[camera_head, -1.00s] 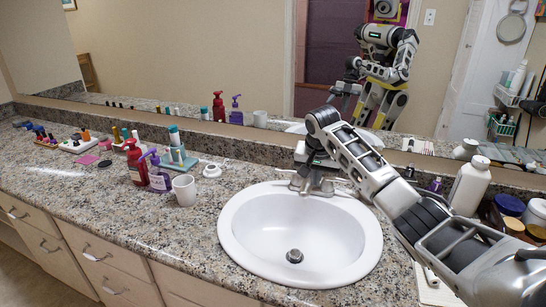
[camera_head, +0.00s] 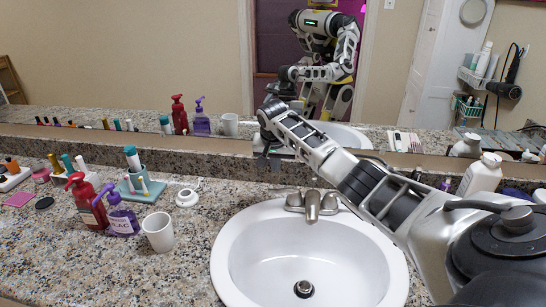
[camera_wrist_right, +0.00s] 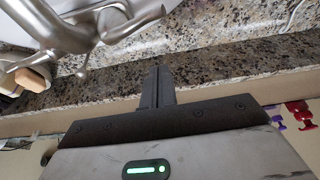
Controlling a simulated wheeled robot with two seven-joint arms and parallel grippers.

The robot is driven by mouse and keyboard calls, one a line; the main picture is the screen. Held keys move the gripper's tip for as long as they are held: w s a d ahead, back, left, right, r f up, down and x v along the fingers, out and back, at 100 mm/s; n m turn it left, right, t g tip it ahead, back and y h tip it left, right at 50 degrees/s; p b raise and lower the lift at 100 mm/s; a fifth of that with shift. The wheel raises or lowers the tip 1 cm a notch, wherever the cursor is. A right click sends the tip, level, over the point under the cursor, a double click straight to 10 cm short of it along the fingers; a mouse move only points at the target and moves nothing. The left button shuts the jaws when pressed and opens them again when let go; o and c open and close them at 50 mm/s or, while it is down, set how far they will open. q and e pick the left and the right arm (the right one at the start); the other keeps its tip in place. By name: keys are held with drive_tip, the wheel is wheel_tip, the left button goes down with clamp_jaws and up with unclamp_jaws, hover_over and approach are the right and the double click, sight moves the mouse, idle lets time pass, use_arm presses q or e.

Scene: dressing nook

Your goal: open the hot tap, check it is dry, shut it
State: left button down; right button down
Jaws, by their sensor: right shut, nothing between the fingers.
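The tap is a brushed-metal faucet (camera_head: 312,204) at the back rim of the white sink (camera_head: 232,262), with a lever handle on each side of its spout. The left handle (camera_head: 286,191) shows clear of my gripper. No water shows from the spout or in the bowl. My right gripper (camera_head: 268,163) is shut and empty, above and behind the left handle, near the backsplash. In the right wrist view its closed fingers (camera_wrist_right: 157,86) point at the granite, apart from the faucet (camera_wrist_right: 75,28) at upper left. My left gripper is out of view.
A white cup (camera_head: 158,232), purple bottle (camera_head: 121,216) and red pump bottle (camera_head: 87,203) stand left of the sink. A white round item (camera_head: 186,198) lies behind the cup. The mirror (camera_head: 190,60) rises behind the backsplash. A white bottle (camera_head: 481,176) stands at right.

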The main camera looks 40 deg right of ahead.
drive_tip(key=f, duration=0.2)
drive_tip(key=f+p, duration=0.1)
drive_tip(key=f, duration=0.1)
drive_tip(key=shift+s+a, duration=0.2)
drive_tip(key=shift+a, duration=0.05)
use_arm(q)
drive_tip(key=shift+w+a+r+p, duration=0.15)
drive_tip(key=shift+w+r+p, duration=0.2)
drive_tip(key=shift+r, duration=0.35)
use_arm(e)
drive_tip(key=shift+s+a+f, duration=0.2)
drive_tip(key=shift+s+a, duration=0.4)
drive_tip(key=shift+a, duration=0.15)
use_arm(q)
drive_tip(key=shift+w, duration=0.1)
